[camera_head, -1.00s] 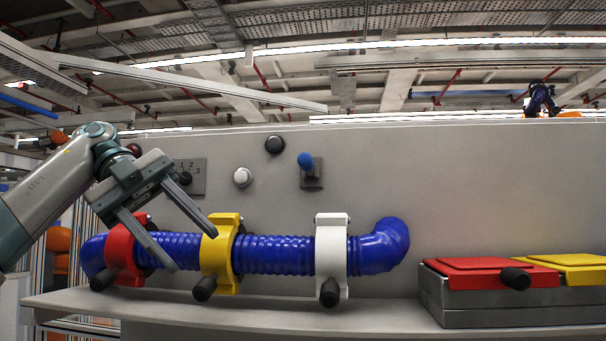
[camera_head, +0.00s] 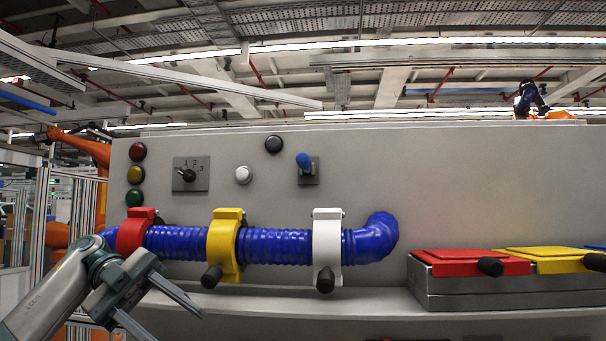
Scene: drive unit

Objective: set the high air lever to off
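A lever with a blue knob (camera_head: 304,162) stands on a small grey plate on the upper middle of the grey panel. Its knob points up and leans slightly left; no label can be read on it. No gripper touches it. My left gripper (camera_head: 177,327) is at the lower left, below and left of the lever, with its two fingers apart and nothing between them. Its fingertips are near the picture's bottom edge. My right gripper is not in view.
A blue hose (camera_head: 275,246) with red (camera_head: 132,232), yellow (camera_head: 224,245) and white (camera_head: 327,240) clamps runs below the lever. A numbered dial (camera_head: 190,175) and round buttons sit left of it. Red (camera_head: 470,263) and yellow (camera_head: 545,260) lidded boxes stand at right. The panel right of the lever is bare.

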